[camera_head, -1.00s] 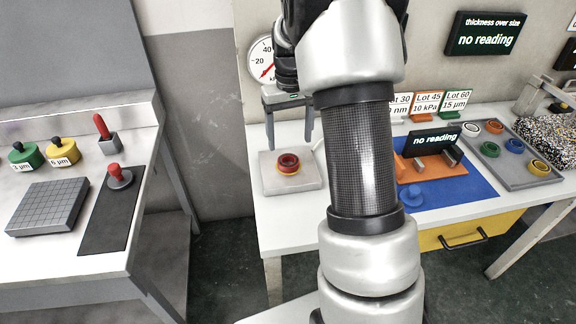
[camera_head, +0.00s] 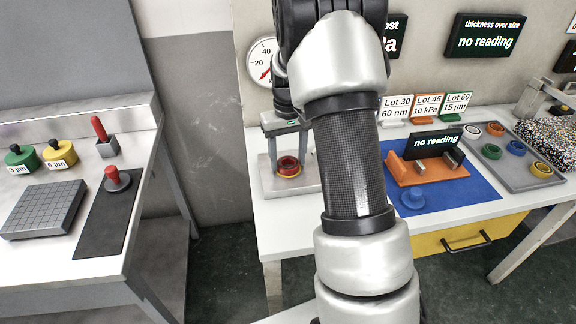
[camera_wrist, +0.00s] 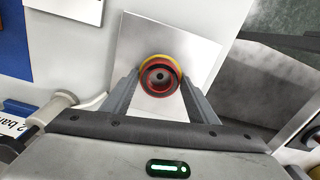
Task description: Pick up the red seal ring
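The red seal ring (camera_head: 288,164) sits on top of a yellow ring (camera_head: 289,174) on a pale square plate (camera_head: 268,186), at the left of the right-hand bench. In the wrist view the red ring (camera_wrist: 160,78) shows from above, dark in its centre, with the yellow ring (camera_wrist: 174,63) peeking out along its far edge. My gripper (camera_head: 287,153) is open over the plate. In the wrist view my gripper (camera_wrist: 160,82) has one finger on each side of the red ring, with no clear grip on it.
A grey tray (camera_head: 521,178) of several coloured rings stands right on the bench. An orange fixture (camera_head: 430,173) on a blue mat (camera_head: 465,192) lies between. A round gauge (camera_head: 262,60) hangs on the wall behind my arm. The left bench holds a grid block (camera_head: 45,208).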

